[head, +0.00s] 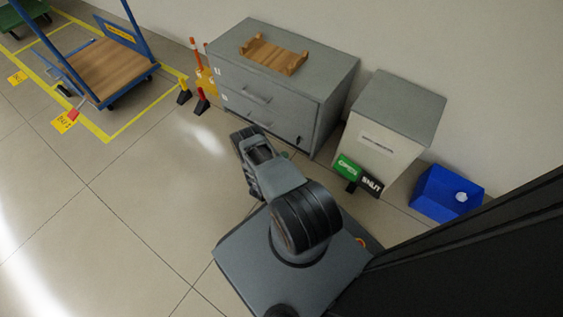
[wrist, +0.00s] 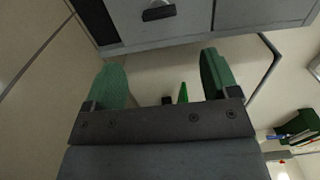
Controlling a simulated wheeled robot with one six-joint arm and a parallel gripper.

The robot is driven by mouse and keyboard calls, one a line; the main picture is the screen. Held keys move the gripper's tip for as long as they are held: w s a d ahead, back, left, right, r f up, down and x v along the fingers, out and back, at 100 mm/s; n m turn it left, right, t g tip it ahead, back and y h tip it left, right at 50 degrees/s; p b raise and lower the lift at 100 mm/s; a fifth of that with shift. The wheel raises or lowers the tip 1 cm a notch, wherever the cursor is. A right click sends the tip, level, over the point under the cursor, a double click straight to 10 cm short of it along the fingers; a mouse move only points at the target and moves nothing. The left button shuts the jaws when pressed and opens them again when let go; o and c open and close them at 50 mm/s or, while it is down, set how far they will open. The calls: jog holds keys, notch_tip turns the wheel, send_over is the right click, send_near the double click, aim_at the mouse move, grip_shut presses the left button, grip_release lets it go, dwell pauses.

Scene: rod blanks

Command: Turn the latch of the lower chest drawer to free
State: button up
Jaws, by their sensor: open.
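The grey chest (head: 290,65) stands against the wall in the head view, with two drawers. The lower drawer (head: 265,116) has a bar handle, and a small dark piece that looks like a latch (head: 298,140) sits at its right end. I cannot read which way it is turned. My gripper (wrist: 162,66) is open and empty in the wrist view, with its two green fingers apart. A grey front with a black fitting (wrist: 159,12) lies beyond the fingertips, not touched. I cannot tell whether that fitting is the latch. My arm hides part of the floor before the chest.
A wooden rack (head: 274,54) lies on the chest. To the right stand a pale cabinet (head: 385,140), a green OPEN sign (head: 348,167), a black SHUT sign (head: 371,183) and a blue bin (head: 432,190). A cart (head: 105,68) and posts stand left. The front-left floor is clear.

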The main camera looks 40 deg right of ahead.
jog(key=shift+v, duration=0.9)
